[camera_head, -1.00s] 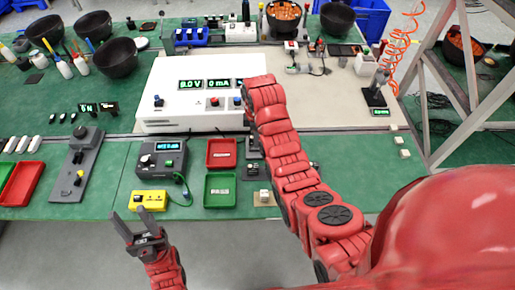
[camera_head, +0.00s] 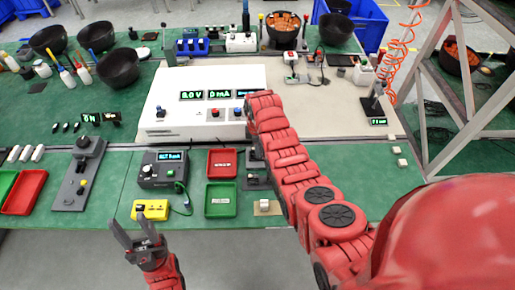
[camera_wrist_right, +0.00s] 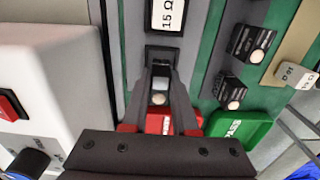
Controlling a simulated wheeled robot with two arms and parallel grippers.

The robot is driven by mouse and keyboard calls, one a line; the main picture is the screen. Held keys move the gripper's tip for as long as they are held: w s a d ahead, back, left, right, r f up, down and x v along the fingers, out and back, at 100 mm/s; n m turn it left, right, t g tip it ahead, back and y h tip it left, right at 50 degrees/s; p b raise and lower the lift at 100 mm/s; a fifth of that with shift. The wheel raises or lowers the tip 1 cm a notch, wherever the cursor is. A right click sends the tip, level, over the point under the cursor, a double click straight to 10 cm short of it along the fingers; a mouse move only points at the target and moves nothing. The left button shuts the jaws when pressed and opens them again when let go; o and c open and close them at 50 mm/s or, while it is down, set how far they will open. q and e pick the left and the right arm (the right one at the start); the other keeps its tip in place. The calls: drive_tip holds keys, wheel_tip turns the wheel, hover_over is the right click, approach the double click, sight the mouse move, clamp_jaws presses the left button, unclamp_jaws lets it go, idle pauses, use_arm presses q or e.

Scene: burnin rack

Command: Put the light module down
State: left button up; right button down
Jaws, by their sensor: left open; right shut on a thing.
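My right gripper (camera_wrist_right: 160,92) is shut on the light module (camera_wrist_right: 158,99), a small dark block with a round pale lamp, seen between the fingers in the right wrist view. It is over a dark grey fixture strip that also carries a block marked 15 Ω (camera_wrist_right: 167,15). I cannot tell whether the module touches the strip. In the head view my red right arm hides this gripper and the module. My left gripper (camera_head: 137,238) is open and empty, in front of the table's front edge.
A red tray (camera_head: 221,162) and a green tray (camera_head: 220,200) lie close by. The white power supply (camera_head: 170,118) stands behind. Two small dark lamp blocks (camera_wrist_right: 250,42) and a white cube (camera_wrist_right: 297,75) are right of the strip in the wrist view.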

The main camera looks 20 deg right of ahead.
drive_tip(key=shift+f, duration=0.15)
drive_tip(key=c, duration=0.7)
unclamp_jaws()
